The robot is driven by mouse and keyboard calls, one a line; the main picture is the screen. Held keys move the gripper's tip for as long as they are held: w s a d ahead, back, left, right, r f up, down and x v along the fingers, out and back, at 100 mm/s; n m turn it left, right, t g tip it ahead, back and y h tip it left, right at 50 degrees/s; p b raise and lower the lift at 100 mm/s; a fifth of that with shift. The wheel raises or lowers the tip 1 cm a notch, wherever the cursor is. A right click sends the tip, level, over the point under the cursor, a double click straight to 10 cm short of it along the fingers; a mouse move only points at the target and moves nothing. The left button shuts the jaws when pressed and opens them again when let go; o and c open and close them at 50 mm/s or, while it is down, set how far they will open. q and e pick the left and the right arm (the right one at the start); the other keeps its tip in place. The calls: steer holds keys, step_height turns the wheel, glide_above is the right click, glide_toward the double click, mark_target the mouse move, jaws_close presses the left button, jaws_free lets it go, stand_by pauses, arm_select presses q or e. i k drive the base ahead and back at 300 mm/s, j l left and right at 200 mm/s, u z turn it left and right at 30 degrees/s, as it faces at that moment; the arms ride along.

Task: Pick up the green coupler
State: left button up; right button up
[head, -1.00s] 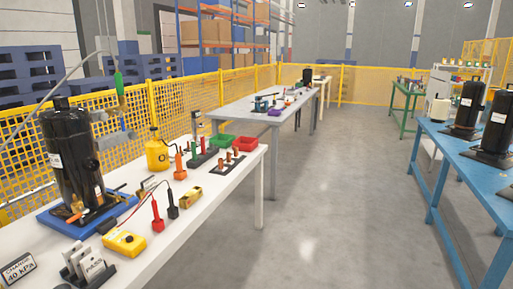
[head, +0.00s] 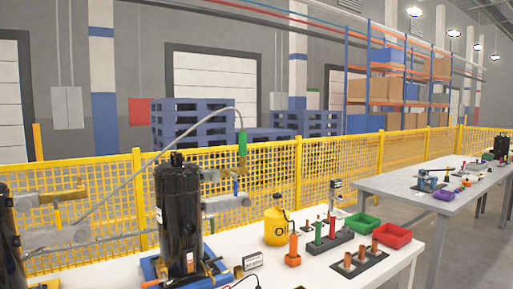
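A green coupler (head: 242,142) hangs upright at the end of a grey hose (head: 165,148), above and to the right of the black compressor (head: 180,215). The hose rises from grey and brass fittings at the left and arches over to it. A small blue part (head: 235,187) shows below the coupler; I cannot tell whether they touch. Another green upright piece (head: 318,232) stands in a dark holder on the white table. Neither of my grippers is in view.
The white table (head: 405,240) bears a yellow bottle (head: 277,227), a green bin (head: 362,223), a red bin (head: 391,236) and a stand of copper pieces (head: 360,262). Grey and brass fittings (head: 62,236) stand at the left. A yellow mesh fence (head: 340,165) runs behind. A grey table (head: 450,190) stands right.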

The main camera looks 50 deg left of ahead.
mark_target(242, 136)
steer(key=i+l+u, duration=0.1)
steer(key=i+u, duration=0.25)
steer(key=i+l+u, duration=0.3)
steer(key=i, duration=0.25)
steer(key=i+l+u, duration=0.2)
steer(key=u, duration=0.15)
steer(key=i+l+u, duration=0.35)
steer(key=i+j, duration=0.05)
